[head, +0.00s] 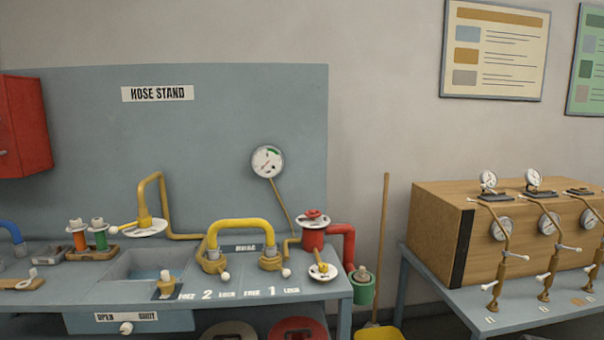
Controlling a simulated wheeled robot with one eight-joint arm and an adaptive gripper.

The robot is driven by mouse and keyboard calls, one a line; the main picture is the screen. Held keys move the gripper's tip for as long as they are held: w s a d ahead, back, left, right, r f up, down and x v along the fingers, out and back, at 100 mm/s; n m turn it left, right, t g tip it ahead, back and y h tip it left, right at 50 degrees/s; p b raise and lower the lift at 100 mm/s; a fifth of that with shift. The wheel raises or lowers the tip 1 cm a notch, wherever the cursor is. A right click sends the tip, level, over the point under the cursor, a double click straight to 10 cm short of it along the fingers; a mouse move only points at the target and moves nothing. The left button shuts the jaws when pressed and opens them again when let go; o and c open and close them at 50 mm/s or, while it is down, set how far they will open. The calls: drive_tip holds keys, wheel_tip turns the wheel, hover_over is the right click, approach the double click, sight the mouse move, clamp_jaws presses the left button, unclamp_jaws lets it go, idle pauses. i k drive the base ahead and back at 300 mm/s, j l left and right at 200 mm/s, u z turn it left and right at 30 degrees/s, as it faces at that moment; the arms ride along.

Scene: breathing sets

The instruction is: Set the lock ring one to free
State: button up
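Lock ring one (270,261) is a brass-coloured ring under the right end of a yellow U-shaped hose (240,223) on the hose stand bench. Its white knob (286,272) points to the front right, on the side of the printed LOCK. The label FREE 1 LOCK (271,292) is on the bench front edge below it, with FREE to the left. Lock ring two (213,264) is under the hose's left end, its white knob (225,276) also on the LOCK side. My gripper is not in view.
Right of ring one are a white disc with a knob (322,271) and a red valve pipe (313,238). A sink (150,264) and a small yellow fitting (167,288) are to the left. A green cup (362,290) hangs at the bench's right end. Gauges on a wooden box (440,215) stand far right.

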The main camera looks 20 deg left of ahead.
sight(282, 270)
drive_tip(key=u, duration=1.35)
